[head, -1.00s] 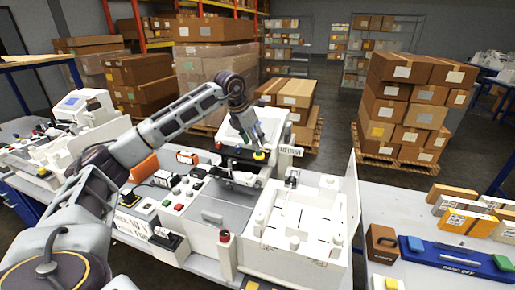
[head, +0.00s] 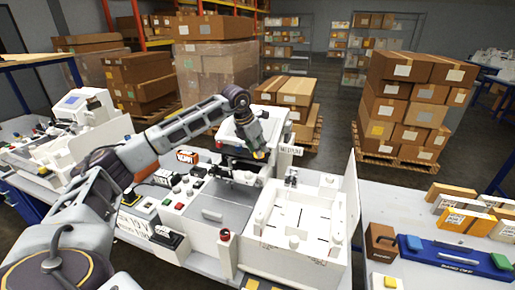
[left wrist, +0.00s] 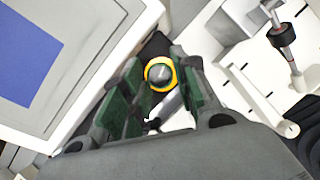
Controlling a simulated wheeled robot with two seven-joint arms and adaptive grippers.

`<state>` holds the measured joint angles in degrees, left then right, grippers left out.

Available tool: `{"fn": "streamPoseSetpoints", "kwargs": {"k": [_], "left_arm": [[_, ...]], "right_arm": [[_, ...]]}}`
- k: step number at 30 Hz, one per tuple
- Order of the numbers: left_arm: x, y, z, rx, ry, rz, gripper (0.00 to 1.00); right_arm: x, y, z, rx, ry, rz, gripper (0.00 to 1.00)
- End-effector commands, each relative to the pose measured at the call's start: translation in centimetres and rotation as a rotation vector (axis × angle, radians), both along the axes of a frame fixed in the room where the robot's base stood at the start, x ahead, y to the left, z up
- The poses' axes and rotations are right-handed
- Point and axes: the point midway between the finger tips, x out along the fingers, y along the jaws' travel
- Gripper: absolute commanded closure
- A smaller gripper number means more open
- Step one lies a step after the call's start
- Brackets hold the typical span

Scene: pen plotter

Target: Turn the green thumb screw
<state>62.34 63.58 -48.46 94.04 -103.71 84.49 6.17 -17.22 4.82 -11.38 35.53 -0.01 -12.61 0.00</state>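My left gripper (head: 256,148) reaches over the machine at the back of the table and points down. In the left wrist view, its two green-padded fingers (left wrist: 162,90) stand apart. A round knob with a yellow ring and a dark grey top (left wrist: 160,74) shows between the fingertips, with the pads close to its sides. I cannot tell whether they touch it. In the head view the knob is a small yellow spot (head: 258,155) under the gripper. I cannot make out a green thumb screw for certain; the fingers may hide it. My right gripper is not in view.
A white box with a blue screen (left wrist: 40,45) lies close beside the left finger. A white open-topped fixture (head: 297,225) with an upright panel stands right of the grey plate (head: 215,207). A blue tray (head: 455,255) lies at far right.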

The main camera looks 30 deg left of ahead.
Motion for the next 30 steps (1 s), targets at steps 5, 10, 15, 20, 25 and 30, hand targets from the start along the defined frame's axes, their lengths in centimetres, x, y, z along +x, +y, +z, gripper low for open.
{"fn": "streamPoseSetpoints", "kwargs": {"k": [5,10,15,20,25,30], "left_arm": [[0.0,0.0,0.02,0.0,0.0,0.0,0.98],[0.0,0.0,0.03,0.0,0.0,-0.002,1.0],[0.01,0.02,0.04,0.0,0.0,-0.02,1.0],[0.02,0.06,0.07,0.0,0.0,-0.057,1.0],[0.06,0.13,0.11,-0.001,-0.001,-0.126,1.0],[0.1,0.17,0.14,-0.002,-0.001,-0.219,1.0]], "right_arm": [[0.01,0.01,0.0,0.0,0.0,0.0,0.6],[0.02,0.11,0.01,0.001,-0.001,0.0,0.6],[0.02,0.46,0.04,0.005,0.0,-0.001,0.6],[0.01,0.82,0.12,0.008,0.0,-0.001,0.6],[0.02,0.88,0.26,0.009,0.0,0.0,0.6],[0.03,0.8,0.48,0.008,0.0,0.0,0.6]]}}
